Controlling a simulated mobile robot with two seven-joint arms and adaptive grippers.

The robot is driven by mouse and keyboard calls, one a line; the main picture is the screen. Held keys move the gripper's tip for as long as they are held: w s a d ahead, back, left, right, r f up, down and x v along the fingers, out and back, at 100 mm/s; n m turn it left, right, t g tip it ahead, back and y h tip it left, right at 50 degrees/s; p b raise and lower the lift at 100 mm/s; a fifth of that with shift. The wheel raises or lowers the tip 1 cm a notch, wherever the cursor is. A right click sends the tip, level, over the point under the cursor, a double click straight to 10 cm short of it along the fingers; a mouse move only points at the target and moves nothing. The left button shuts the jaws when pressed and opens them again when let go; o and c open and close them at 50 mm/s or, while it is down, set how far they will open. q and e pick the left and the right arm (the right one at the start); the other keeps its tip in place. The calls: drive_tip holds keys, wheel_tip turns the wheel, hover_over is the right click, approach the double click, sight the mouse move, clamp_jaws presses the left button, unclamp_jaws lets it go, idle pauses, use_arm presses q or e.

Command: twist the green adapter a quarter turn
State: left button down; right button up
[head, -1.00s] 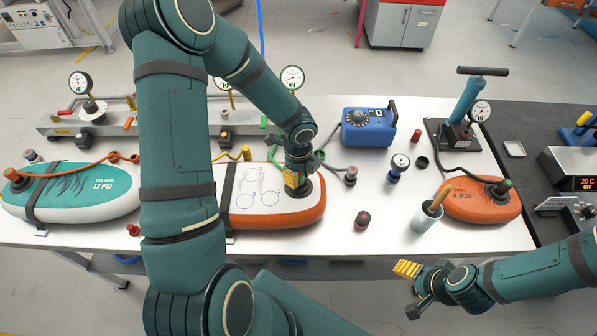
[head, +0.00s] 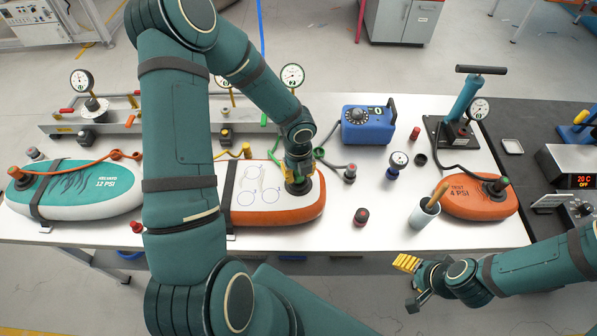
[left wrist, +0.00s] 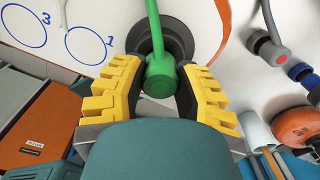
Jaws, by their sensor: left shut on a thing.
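The green adapter (left wrist: 160,76) shows in the left wrist view as a green knob with a green stem, over the dark round valve (left wrist: 150,42) of the white board. The yellow ridged fingers of my left gripper (left wrist: 163,82) are closed around its sides. In the head view, my left gripper (head: 298,172) is above the valve at the right end of the white-and-orange board (head: 305,208), and it largely hides the adapter. My right gripper (head: 410,280) is off the table's front edge, away from the boards; its finger opening is unclear.
A teal board (head: 100,200) lies at the left and a small orange board (head: 470,205) at the right. A blue box (head: 368,127), a hand pump (head: 462,105) and a cup (head: 426,215) stand nearby. Loose fittings dot the white table between the boards.

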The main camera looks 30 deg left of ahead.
use_arm(q)
drive_tip(key=shift+m, duration=0.7)
drive_tip(key=c, duration=0.6)
unclamp_jaws()
drive_tip(key=shift+c, duration=0.2)
